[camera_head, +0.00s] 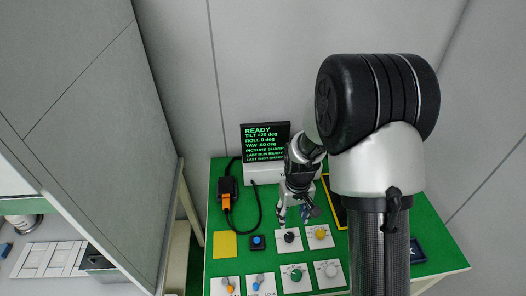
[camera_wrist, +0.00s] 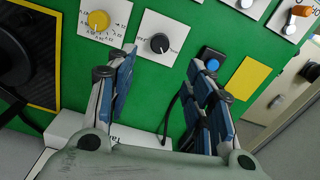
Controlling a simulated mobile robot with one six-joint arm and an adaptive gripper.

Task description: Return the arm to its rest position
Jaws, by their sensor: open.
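My gripper (camera_head: 293,216) is open and empty above the green control table (camera_head: 443,262). In the wrist view its two blue-padded fingers (camera_wrist: 160,80) stand apart, with bare green surface between them. The black knob (camera_wrist: 160,43) lies just beyond the fingertips, and I see no contact with it. In the head view the black knob (camera_head: 290,236) is right by the fingertips. My arm reaches down from the right side of the head view and hides part of the table.
A monitor (camera_head: 266,142) reading READY stands at the back. A black-and-orange device (camera_head: 226,194) with a cable lies left. Walls stand behind.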

